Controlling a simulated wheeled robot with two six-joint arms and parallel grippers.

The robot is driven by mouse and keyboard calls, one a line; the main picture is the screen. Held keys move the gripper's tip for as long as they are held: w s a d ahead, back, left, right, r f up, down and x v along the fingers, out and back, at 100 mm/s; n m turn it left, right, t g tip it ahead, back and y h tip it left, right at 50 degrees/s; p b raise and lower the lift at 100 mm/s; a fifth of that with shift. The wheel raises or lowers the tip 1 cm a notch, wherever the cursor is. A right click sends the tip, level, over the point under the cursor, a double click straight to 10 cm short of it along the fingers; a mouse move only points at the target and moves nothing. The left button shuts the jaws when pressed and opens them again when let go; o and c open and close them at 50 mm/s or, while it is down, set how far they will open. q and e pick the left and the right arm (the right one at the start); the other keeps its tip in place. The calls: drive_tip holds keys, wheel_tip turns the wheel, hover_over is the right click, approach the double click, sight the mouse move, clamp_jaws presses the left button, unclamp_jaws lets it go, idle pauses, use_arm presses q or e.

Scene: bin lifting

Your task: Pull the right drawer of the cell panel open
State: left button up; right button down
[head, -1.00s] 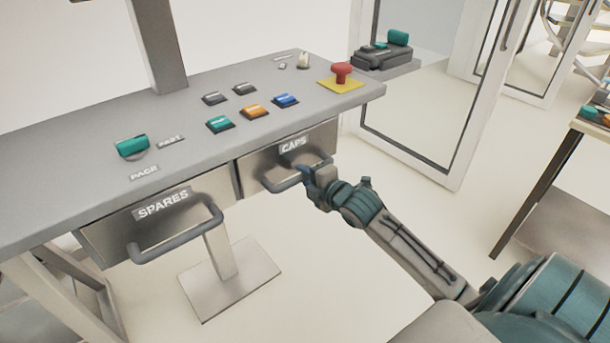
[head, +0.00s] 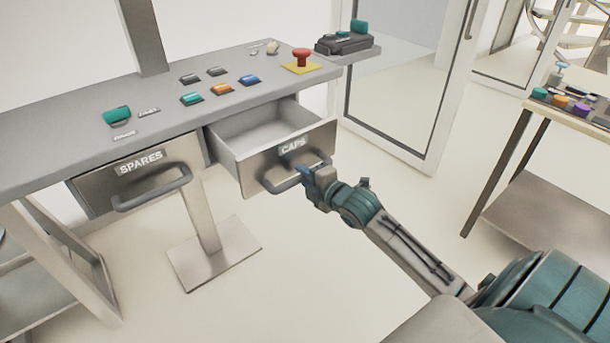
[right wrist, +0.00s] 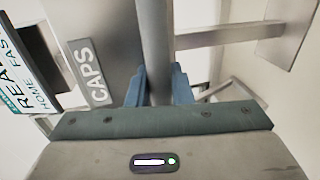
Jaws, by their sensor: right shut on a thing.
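The right drawer (head: 262,172), labelled CAPS, stands pulled out from under the cell panel (head: 75,120), and its empty-looking inside shows. Its grey bar handle (head: 283,187) is on the drawer front. My right gripper (head: 308,174) is shut on the right part of that handle. In the right wrist view the blue fingers (right wrist: 158,85) sit on both sides of the handle bar (right wrist: 155,45), beside the CAPS label. The left drawer (head: 135,175), labelled SPARES, is shut. My left gripper is not in view.
The panel top carries several coloured buttons and a red mushroom button (head: 302,57) on a yellow plate. A glass door (head: 400,90) stands behind at the right. A side table (head: 560,110) with coloured items is at the far right. The floor before the drawers is open.

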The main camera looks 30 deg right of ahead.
drive_tip(key=shift+s, duration=0.15)
drive_tip(key=c, duration=1.3)
unclamp_jaws()
drive_tip(key=shift+c, duration=0.2)
